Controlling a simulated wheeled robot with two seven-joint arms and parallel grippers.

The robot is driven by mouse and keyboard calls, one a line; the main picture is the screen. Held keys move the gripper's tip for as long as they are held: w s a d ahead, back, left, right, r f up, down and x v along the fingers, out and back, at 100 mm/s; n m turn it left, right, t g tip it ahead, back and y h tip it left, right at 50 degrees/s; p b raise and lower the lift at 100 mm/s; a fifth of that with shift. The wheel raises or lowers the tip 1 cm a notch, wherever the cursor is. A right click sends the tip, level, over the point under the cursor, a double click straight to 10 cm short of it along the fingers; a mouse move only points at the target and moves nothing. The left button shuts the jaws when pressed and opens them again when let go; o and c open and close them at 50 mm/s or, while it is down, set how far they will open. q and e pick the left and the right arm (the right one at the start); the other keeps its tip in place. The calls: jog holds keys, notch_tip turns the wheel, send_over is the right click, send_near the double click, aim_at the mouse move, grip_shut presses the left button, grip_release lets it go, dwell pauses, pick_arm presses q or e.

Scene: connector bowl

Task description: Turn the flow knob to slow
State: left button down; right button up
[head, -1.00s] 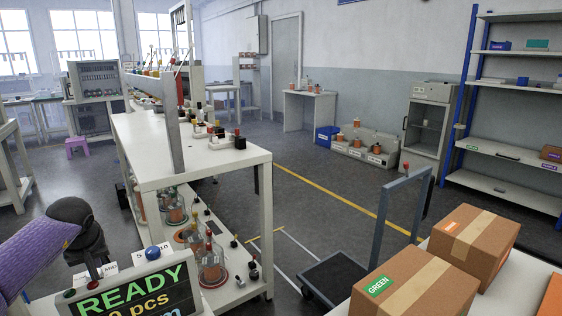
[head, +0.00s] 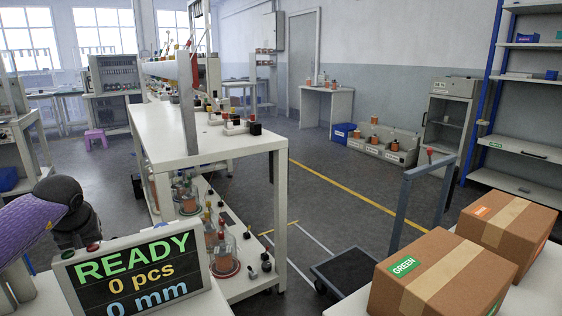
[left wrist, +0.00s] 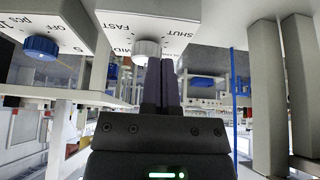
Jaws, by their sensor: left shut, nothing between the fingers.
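In the left wrist view, a light grey ridged knob (left wrist: 147,50) sits on the underside-facing white panel (left wrist: 180,20) marked FAST, MID and SHUT. I cannot tell where the knob points. My left gripper (left wrist: 166,66) is shut and empty, its dark fingers close beside the knob at its right. Whether they touch it I cannot tell. In the head view my left arm comes in at the left and its fingers are hidden. My right gripper is not in view.
A blue knob (left wrist: 41,46) on a panel marked OFF and pcs is left of the grey one. A display (head: 135,272) reads READY, 0 pcs, 0 mm. A white bench (head: 215,160) stands beyond it.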

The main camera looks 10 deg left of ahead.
pick_arm(q)
jog(key=shift+f, duration=0.95)
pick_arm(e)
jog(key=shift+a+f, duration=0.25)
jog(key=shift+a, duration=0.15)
pick_arm(q)
jog(key=shift+w, duration=0.1)
jog(key=shift+w, duration=0.15)
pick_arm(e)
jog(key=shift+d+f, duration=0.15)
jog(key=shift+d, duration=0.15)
pick_arm(q)
jog(key=shift+r, duration=0.1)
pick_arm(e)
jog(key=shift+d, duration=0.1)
